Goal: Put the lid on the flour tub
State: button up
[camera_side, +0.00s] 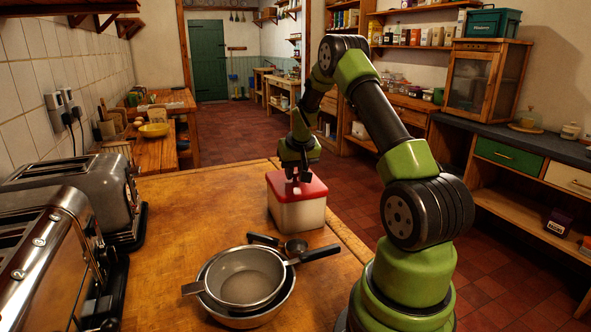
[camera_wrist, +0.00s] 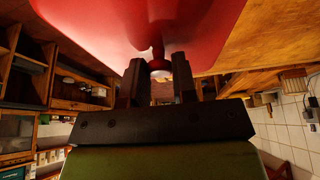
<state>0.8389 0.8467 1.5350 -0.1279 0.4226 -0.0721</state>
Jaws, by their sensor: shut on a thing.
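The cream flour tub (camera_side: 298,215) stands upright on the wooden worktop, near its right edge. The red lid (camera_side: 309,188) covers the top of the tub; whether it is fully seated all round I cannot tell. My gripper (camera_side: 294,178) points down over the lid and is shut on its knob. The tub itself cannot be made out in the wrist view.
Two toasters (camera_side: 75,190) line the left wall. The worktop left of the tub is clear.

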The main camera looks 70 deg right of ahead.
jog(key=shift+f, duration=0.15)
dwell(0.3)
jog(key=o, duration=1.5)
jog(key=shift+c, duration=0.2)
jog(key=shift+r, duration=3.5)
grip_shut()
